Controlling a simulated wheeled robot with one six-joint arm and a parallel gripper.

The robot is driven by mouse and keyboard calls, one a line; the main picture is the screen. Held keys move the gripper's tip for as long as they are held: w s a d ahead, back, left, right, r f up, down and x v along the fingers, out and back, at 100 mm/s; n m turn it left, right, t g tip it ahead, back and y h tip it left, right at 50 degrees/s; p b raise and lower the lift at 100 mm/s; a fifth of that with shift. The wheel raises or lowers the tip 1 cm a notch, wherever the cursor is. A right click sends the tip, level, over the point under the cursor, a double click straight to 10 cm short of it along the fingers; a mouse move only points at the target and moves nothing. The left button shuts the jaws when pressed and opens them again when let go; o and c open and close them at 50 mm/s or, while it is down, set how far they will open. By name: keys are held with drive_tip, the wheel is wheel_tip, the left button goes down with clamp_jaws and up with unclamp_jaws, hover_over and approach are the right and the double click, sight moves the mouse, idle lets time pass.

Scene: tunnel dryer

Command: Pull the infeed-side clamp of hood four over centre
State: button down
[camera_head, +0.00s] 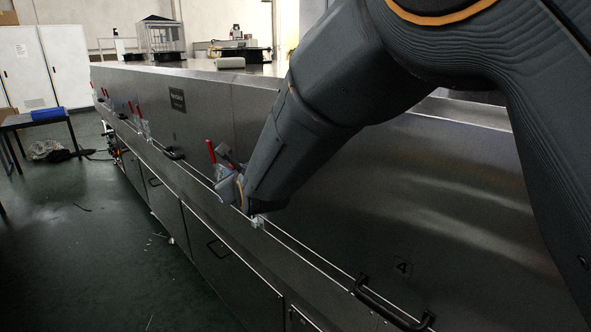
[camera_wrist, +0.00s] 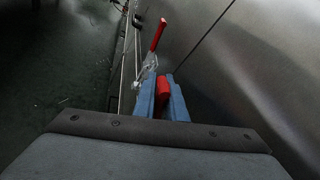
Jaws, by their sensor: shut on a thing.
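Hood four (camera_head: 440,220) is the steel panel marked 4 in the head view, on the right behind my arm. My gripper (camera_wrist: 163,84) shows two blue fingers in the wrist view, shut on a red clamp handle (camera_wrist: 163,92). The fingers sit on either side of it and hide part of it. In the head view my gripper (camera_head: 229,188) is at the seam left of hood four, and my forearm hides the held handle. A small bright bracket (camera_head: 258,222) shows on the ledge just below my wrist.
A second red clamp handle (camera_head: 211,151) stands upright just beyond my gripper, also seen in the wrist view (camera_wrist: 158,35). A black grab handle (camera_head: 390,305) sticks out low on hood four. More red handles line the dryer farther off. The green floor (camera_head: 110,230) at left is mostly clear.

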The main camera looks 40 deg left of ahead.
drive_tip(key=shift+a, duration=0.1)
idle(0.3)
drive_tip(key=c, duration=1.8)
unclamp_jaws()
drive_tip(key=shift+w, duration=0.1)
drive_tip(key=v, duration=0.8)
drive_tip(key=shift+b, duration=0.45)
